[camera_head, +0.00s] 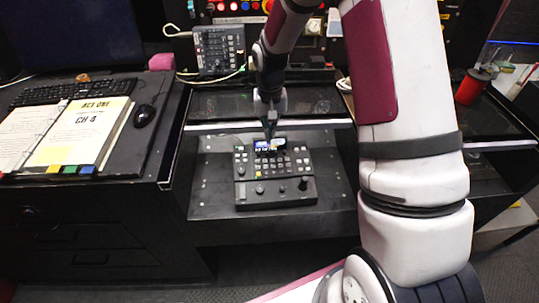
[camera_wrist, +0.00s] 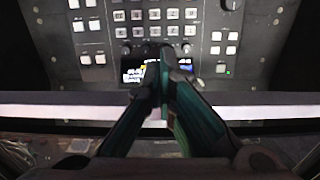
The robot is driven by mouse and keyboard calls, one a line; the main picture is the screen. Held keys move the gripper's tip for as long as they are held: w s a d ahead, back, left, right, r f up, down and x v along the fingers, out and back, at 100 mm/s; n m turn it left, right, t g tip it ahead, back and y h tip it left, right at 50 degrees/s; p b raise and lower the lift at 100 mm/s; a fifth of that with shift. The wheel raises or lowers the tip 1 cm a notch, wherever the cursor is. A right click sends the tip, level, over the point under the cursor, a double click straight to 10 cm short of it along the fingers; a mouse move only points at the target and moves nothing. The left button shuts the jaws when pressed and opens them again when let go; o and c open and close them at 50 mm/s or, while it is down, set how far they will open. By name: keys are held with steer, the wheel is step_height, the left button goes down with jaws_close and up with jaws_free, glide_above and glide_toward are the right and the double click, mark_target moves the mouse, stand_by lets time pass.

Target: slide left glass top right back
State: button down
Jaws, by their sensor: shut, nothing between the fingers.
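The left glass top (camera_head: 225,104) is a dark, see-through panel with a pale front edge. It lies behind the button console (camera_head: 275,192), leaving the console uncovered. In the wrist view its pale edge (camera_wrist: 60,105) runs across below the console, with my fingers in front of part of it. My gripper (camera_head: 271,137) points down at the console's small lit screen (camera_head: 270,145), just in front of the pale edge. In the wrist view my gripper (camera_wrist: 167,58) has its fingertips together and empty. I cannot tell whether the fingers touch the edge or the screen.
A second dark glass top (camera_head: 490,122) lies to the right, partly behind my arm. A binder (camera_head: 75,140), keyboard (camera_head: 70,90) and mouse (camera_head: 144,116) lie on the left desk. A grey mixer (camera_head: 220,50) stands behind. A red can (camera_head: 470,88) stands at right.

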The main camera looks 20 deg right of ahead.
steer(key=shift+w+d+b, duration=0.25)
steer(key=shift+w+b, duration=0.2)
steer(key=shift+w, duration=0.35)
steer(key=shift+w+d+b, duration=0.3)
steer(key=shift+w+b, duration=0.15)
steer(key=shift+w, duration=0.4)
steer(key=shift+w+d+b, duration=0.25)
steer(key=shift+w+b, duration=0.2)
steer(key=shift+w, duration=0.45)
steer(key=shift+w+d+b, duration=0.45)
steer(key=shift+w+b, duration=0.45)
steer(key=shift+w, duration=0.5)
steer(key=shift+w+d+b, duration=0.5)
steer(key=shift+w+b, duration=0.45)
steer(key=shift+w, duration=0.4)
steer(key=shift+w+d+b, duration=0.45)
steer(key=shift+w+b, duration=0.45)
steer(key=shift+w, duration=0.5)
steer(key=shift+w+d+b, duration=0.25)
steer(key=shift+w+b, duration=0.3)
steer(key=shift+w, duration=0.3)
steer(key=shift+w+d+b, duration=0.25)
steer(key=shift+w+b, duration=0.25)
steer(key=shift+w, duration=0.3)
steer(key=shift+s+a+p, duration=0.2)
steer(key=shift+s+p, duration=0.2)
steer(key=shift+s, duration=0.25)
steer(key=shift+s+a+p, duration=0.2)
steer(key=shift+s+p, duration=0.2)
steer(key=shift+s, duration=0.25)
